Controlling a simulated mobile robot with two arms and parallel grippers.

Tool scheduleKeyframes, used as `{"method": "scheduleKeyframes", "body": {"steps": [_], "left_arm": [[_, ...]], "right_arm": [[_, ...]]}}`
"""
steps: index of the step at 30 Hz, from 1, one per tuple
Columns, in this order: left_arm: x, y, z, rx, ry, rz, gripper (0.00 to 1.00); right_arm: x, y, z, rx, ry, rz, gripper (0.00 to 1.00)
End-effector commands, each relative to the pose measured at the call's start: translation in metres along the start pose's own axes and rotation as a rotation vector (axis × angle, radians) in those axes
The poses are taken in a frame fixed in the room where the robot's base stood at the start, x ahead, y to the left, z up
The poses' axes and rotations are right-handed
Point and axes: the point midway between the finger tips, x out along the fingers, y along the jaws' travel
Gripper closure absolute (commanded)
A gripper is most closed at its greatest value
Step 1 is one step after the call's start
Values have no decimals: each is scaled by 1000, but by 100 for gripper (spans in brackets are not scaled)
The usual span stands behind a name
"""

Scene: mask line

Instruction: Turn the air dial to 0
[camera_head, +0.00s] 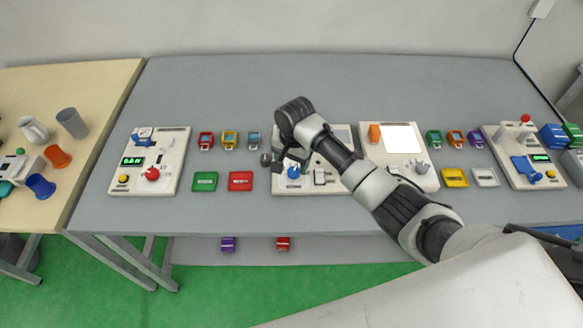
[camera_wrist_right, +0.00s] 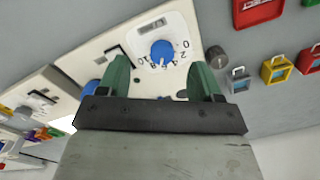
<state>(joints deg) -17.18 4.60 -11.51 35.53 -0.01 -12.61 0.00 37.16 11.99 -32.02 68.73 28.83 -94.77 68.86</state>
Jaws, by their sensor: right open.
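The middle cream panel (camera_head: 332,187) lies on the grey table, partly covered by my right arm. A blue dial (camera_head: 294,172) shows at its left end, just in front of my right gripper (camera_head: 285,160). In the right wrist view the blue dial (camera_wrist_right: 162,52) has a printed scale from 0 to 10. A pale mark on its lower edge seems to face the middle of the scale; the exact number is too small to tell. My right gripper (camera_wrist_right: 161,80) is open, its green fingers apart and empty, with the dial just beyond the gap between them. My left gripper is out of view.
A dark round knob (camera_head: 265,159) sits just left of the panel. Green (camera_head: 204,181) and red (camera_head: 240,181) boxes lie further left. Another panel with a red knob (camera_head: 152,173) is at the left; a panel with a grey knob (camera_head: 421,167) is at the right.

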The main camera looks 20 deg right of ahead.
Motion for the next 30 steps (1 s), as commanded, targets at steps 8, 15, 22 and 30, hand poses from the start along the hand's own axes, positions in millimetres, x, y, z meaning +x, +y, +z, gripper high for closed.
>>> {"method": "scheduleKeyframes", "body": {"steps": [8, 15, 22, 30], "left_arm": [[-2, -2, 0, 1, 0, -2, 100], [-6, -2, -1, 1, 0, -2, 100], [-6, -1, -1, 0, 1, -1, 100], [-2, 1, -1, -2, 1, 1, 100]], "right_arm": [[-27, -10, -28, 147, 10, 39, 35], [9, -9, -27, 146, 8, 40, 35], [53, -8, -28, 145, 10, 38, 35], [76, -7, -28, 144, 10, 36, 35]]}}
